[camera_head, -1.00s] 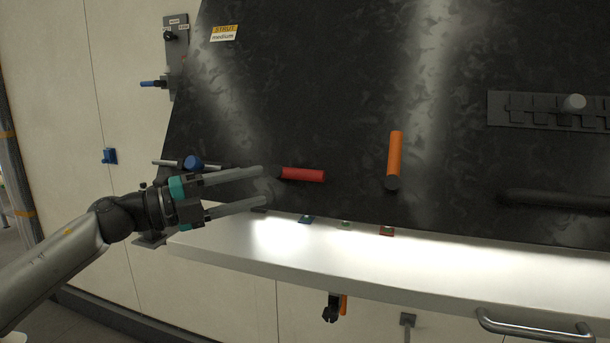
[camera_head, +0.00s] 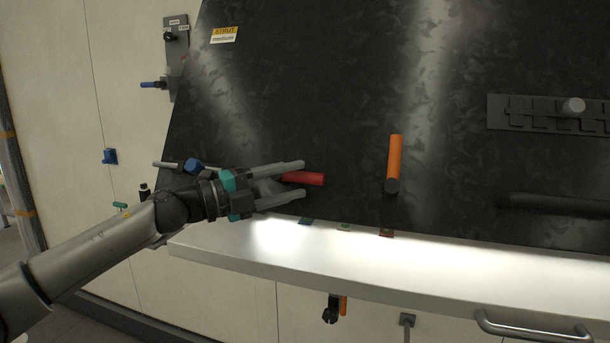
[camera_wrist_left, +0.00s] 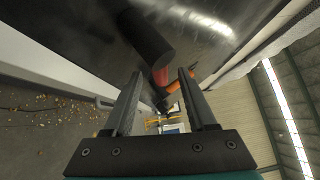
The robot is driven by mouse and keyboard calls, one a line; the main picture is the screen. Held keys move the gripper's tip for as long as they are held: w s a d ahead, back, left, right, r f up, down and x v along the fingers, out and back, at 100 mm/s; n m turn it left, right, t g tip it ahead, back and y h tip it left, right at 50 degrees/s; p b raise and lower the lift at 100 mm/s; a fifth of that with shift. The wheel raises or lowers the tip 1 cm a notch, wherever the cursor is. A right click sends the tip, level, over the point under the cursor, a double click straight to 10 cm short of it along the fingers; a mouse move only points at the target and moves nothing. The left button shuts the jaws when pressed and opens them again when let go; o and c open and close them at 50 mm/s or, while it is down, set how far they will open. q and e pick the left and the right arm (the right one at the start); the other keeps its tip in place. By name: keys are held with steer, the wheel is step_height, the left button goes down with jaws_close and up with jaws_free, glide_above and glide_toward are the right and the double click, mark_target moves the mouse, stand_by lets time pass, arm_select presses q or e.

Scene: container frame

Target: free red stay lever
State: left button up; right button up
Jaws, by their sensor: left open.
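The red stay lever (camera_head: 305,179) lies about level against the dark panel, in the middle of the head view. My left gripper (camera_head: 303,179) is open, and its two fingers reach from the left, one above and one below the lever's left part in the picture. Whether they touch it cannot be told. In the left wrist view a dark round pivot with a red part (camera_wrist_left: 161,75) shows beyond and between the open fingers (camera_wrist_left: 160,85). The lever's left end is partly hidden by the gripper. My right gripper is not in view.
An orange lever (camera_head: 395,160) stands upright to the right on the dark panel (camera_head: 330,90). A white ledge (camera_head: 400,262) runs below. A metal handle (camera_head: 535,328) is at lower right. A blue-knobbed rod (camera_head: 193,166) sits behind my left wrist.

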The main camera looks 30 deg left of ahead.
mark_target(299, 180)
arm_select(q)
steer(key=shift+p+x, duration=0.5)
steer(key=shift+x, duration=0.35)
steer(key=shift+w+d+r+p, duration=0.1)
steer(key=shift+w+d+p, duration=0.3)
steer(key=shift+w, duration=0.2)
jaws_close()
stand_by(0.7)
